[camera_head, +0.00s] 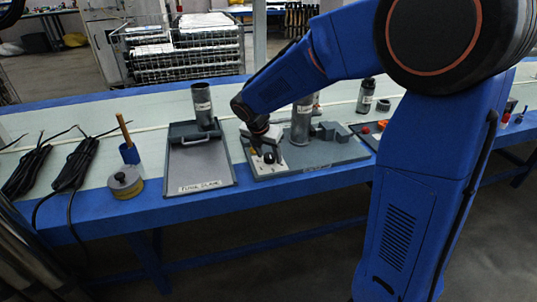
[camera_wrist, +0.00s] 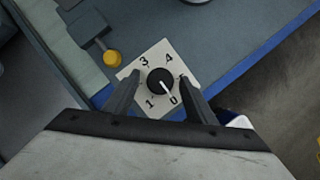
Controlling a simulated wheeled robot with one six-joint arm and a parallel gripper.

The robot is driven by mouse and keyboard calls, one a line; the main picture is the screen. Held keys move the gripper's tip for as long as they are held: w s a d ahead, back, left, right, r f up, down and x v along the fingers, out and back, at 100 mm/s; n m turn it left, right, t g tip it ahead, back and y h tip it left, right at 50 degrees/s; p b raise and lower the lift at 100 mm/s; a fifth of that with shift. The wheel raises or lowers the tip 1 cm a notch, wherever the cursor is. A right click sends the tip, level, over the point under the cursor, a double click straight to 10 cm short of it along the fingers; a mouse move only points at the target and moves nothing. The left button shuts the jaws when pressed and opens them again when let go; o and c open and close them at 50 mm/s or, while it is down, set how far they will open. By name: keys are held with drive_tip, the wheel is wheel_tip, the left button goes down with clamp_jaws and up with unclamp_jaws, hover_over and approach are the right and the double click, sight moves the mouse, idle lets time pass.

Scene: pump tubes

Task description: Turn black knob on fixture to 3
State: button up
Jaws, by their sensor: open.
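The black knob (camera_wrist: 158,80) sits on a white square dial plate (camera_wrist: 150,57) with the numbers 0, 1, 3 and 4 showing; a mark at the left is hidden by a finger. The knob's white pointer line points to the lower right, at 0. In the head view the knob (camera_head: 268,158) is near the front left of the grey fixture board (camera_head: 320,157). My gripper (camera_wrist: 160,79) is open, its two fingers either side of the knob over the plate, with a gap showing on both sides. I cannot tell their exact height.
A yellow button (camera_wrist: 112,58) is beside the dial plate. A grey tube (camera_head: 302,122) stands upright on the fixture board. To the left is a tray (camera_head: 200,165) with another upright tube (camera_head: 202,105). The table's blue front edge (camera_head: 280,193) is close to the fixture.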

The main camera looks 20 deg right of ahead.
drive_tip(key=c, duration=1)
drive_tip(key=shift+c, duration=0.2)
drive_tip(key=shift+m, duration=0.3)
